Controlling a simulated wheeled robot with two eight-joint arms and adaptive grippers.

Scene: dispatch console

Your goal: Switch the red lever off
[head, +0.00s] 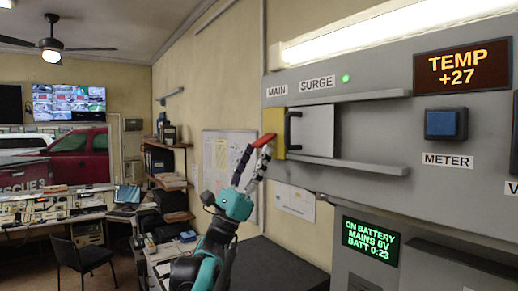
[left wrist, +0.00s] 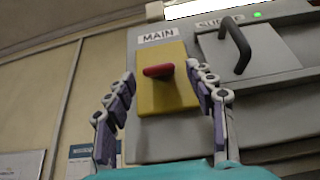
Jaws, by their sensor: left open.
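The red lever (left wrist: 158,71) sticks out from a yellow plate (left wrist: 165,100) under the MAIN label in the left wrist view. In the head view the lever (head: 264,140) shows at the left edge of the grey panel, in front of its yellow plate (head: 273,119). My left gripper (left wrist: 160,78) is open, with one finger on each side of the lever in the picture. In the head view my left gripper (head: 253,160) is just below the lever. I cannot tell whether a finger touches it. My right gripper is not in view.
A sliding cover with a black handle (head: 291,129) sits right of the yellow plate, between two rails (head: 345,166), under the SURGE label. A blue METER button (head: 445,124) is further right. A green screen (head: 370,242) reads ON BATTERY.

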